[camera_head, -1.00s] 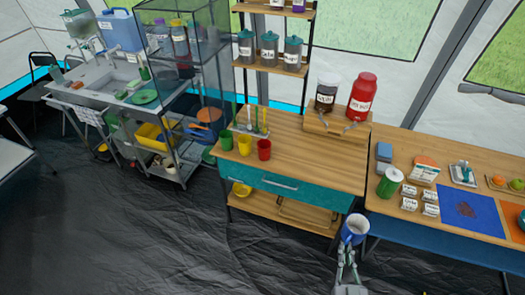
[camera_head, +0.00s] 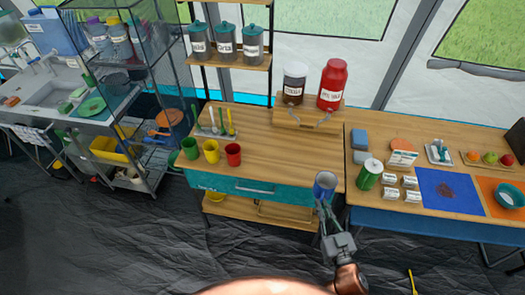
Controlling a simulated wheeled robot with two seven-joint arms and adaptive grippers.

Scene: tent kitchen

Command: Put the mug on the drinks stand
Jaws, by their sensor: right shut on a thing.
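A blue mug (camera_head: 325,187) is held upright in my right gripper (camera_head: 325,205), which is shut on it. In the head view the mug overlaps the front right corner of the wooden-topped unit (camera_head: 270,155) with the teal drawer. I cannot tell whether it touches the top. A small raised wooden stand (camera_head: 308,119) sits at the back right of this unit. It carries a dark-filled dispenser (camera_head: 294,84) and a red dispenser (camera_head: 333,85). My left gripper is not in view.
Green (camera_head: 189,148), yellow (camera_head: 212,151) and red (camera_head: 233,154) cups stand at the unit's front left. A cutlery holder (camera_head: 215,132) is behind them. The top's middle and right are clear. A table at right holds a green canister (camera_head: 369,175) and small cards.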

